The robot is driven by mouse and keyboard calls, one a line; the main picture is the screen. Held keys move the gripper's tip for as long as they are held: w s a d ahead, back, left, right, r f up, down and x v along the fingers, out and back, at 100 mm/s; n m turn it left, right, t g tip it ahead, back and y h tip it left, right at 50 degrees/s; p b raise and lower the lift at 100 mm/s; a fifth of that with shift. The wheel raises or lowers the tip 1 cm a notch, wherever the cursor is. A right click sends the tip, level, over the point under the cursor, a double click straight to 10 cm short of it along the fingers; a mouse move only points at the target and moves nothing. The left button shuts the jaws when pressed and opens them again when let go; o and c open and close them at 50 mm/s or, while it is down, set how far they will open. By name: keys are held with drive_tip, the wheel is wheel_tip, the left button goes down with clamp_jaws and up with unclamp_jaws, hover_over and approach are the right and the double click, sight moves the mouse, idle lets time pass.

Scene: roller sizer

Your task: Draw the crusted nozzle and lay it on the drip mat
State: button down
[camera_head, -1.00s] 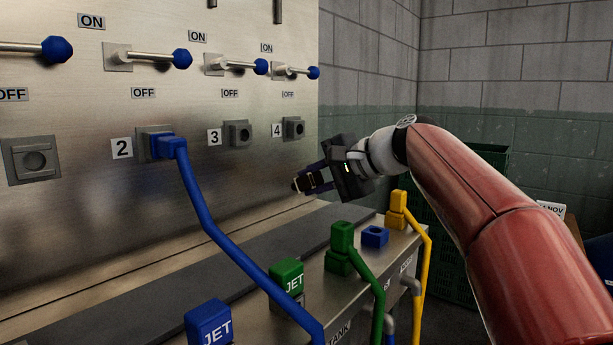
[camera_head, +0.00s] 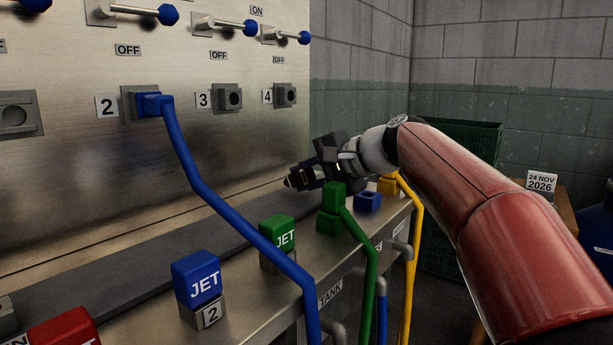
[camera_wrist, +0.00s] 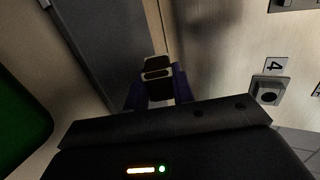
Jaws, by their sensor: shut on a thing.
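My gripper (camera_head: 308,177) is shut on a small dark piece with a pale band and a lighter tip, which looks like the nozzle (camera_head: 291,181). In the wrist view the nozzle (camera_wrist: 157,72) shows between the two dark fingers (camera_wrist: 156,94); any crust on it is too dark to make out. My gripper is held above the bench, beside and behind the green plug in the head view. A long dark grey strip (camera_head: 125,262) runs along the bench at the panel's foot; I cannot tell whether it is the drip mat.
A blue hose plug (camera_head: 152,105) sits in socket 2; sockets 3 (camera_head: 230,98) and 4 (camera_head: 284,96) are empty. Blue (camera_head: 196,277) and green (camera_head: 278,235) JET blocks, a green plug (camera_head: 333,195) with hose and a blue block (camera_head: 368,202) stand along the bench front. A dark green crate (camera_head: 460,190) stands behind.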

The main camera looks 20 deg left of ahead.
drive_tip(key=c, duration=1.1)
unclamp_jaws()
drive_tip(key=v, duration=0.8)
drive_tip(key=shift+a, duration=0.1)
